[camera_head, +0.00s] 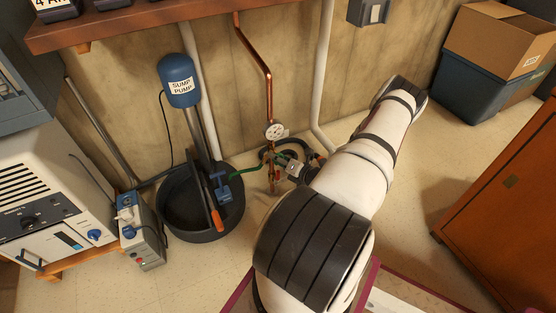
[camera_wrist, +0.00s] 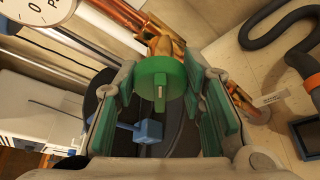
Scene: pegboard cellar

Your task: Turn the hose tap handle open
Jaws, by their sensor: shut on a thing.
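In the head view my gripper (camera_head: 290,168) is at the foot of the copper pipe (camera_head: 268,85), below the round gauge (camera_head: 275,131). The handle is hard to make out there.
A black tub (camera_head: 172,220) with the blue sump pump (camera_head: 180,80) stands left of the tap. A grey box (camera_head: 143,235) stands by the white appliance (camera_head: 40,185). A dark hose (camera_wrist: 282,22) lies right in the wrist view. An orange-brown cabinet (camera_head: 510,200) stands right.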

